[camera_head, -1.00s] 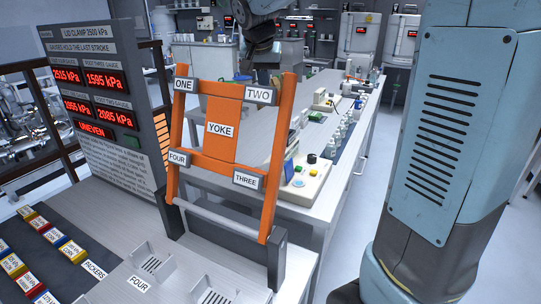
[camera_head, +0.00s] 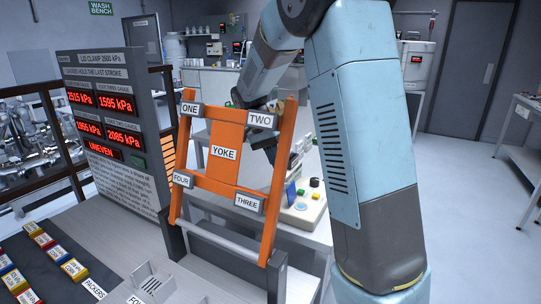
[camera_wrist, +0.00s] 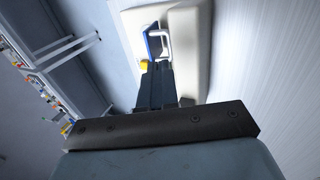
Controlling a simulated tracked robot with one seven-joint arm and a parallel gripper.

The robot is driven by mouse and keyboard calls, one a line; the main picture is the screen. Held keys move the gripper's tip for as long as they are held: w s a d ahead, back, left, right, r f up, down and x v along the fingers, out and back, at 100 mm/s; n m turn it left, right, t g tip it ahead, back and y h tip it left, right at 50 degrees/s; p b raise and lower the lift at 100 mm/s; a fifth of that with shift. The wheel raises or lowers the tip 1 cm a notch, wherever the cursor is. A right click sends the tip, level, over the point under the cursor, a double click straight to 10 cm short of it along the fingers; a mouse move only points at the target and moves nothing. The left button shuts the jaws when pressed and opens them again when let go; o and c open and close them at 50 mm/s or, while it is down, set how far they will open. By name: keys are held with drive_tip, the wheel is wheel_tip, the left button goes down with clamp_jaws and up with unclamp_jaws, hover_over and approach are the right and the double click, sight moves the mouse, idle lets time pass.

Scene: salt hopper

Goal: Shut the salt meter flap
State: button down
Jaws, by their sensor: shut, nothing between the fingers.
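In the wrist view my gripper (camera_wrist: 157,82) is shut and empty. Its dark fingertips are beside a cream-coloured unit (camera_wrist: 188,60) with a blue panel (camera_wrist: 154,43), a bright metal loop (camera_wrist: 165,44) and a yellow knob (camera_wrist: 145,65). Whether they touch is unclear. In the head view a cream bench device (camera_head: 302,212) with green and yellow buttons stands behind the orange yoke. No part is labelled as the salt meter flap, and I cannot tell whether any flap is open or shut.
The orange yoke frame (camera_head: 222,175) stands upright in front of the bench. The pressure display panel (camera_head: 110,125) is at left, with coloured labelled blocks (camera_head: 40,240) on a dark mat below. Open floor (camera_head: 470,220) lies at right.

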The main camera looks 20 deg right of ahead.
drive_tip(key=shift+x, duration=2.55)
drive_tip(key=shift+a, duration=0.25)
drive_tip(key=shift+d, duration=0.2)
drive_tip(key=shift+d, duration=0.1)
